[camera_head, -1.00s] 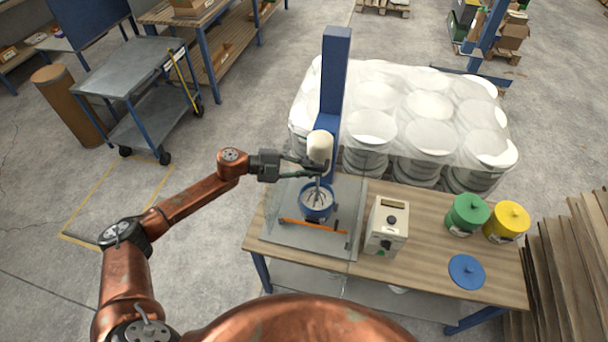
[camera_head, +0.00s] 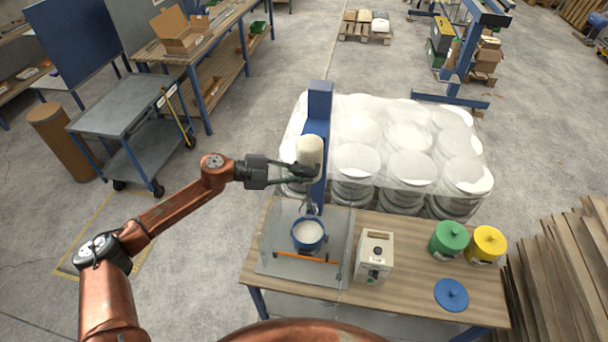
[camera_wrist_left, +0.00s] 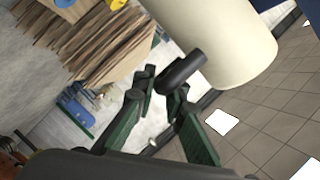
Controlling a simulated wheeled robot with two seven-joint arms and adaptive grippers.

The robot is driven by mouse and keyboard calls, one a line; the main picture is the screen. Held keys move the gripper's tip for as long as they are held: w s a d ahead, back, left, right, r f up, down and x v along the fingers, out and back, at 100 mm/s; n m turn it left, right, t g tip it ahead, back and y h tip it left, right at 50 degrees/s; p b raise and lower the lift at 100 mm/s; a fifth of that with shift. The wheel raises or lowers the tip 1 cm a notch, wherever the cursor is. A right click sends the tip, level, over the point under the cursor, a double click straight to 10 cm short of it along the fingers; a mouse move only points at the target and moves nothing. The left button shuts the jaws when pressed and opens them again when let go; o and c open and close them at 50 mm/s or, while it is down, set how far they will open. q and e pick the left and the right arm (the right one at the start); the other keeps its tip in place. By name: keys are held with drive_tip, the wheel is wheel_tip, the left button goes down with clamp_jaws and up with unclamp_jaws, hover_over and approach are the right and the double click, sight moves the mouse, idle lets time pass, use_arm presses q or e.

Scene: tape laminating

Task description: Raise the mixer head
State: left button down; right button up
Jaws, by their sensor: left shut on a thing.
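The cream mixer head (camera_head: 311,149) is on the blue column (camera_head: 319,105) of the stand. It fills the upper part of the left wrist view (camera_wrist_left: 215,35), with a black handle (camera_wrist_left: 182,71) sticking out of it. My left gripper (camera_head: 304,171) is at the side of the head. Its green fingers (camera_wrist_left: 163,88) are shut around the handle. The whisk (camera_head: 309,208) hangs under the head, above the rear rim of the blue bowl (camera_head: 309,247) in this view. White material shows in the bowl. My right gripper is not in view.
A control box (camera_head: 374,257) stands right of the bowl on the wooden table (camera_head: 415,268). Green (camera_head: 449,239) and yellow (camera_head: 487,244) buckets and a blue lid (camera_head: 452,295) are further right. An orange bar (camera_head: 305,257) lies in front of the bowl. Wrapped white drums (camera_head: 410,150) stand behind.

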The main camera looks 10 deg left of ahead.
use_arm(q)
drive_tip(key=shift+w+r, duration=0.1)
drive_tip(key=shift+r, duration=0.3)
drive_tip(key=c, duration=2.2)
unclamp_jaws()
drive_tip(key=shift+c, duration=0.2)
drive_tip(key=shift+o, duration=1.4)
drive_tip(key=shift+f, duration=0.15)
drive_tip(key=v, duration=1.2)
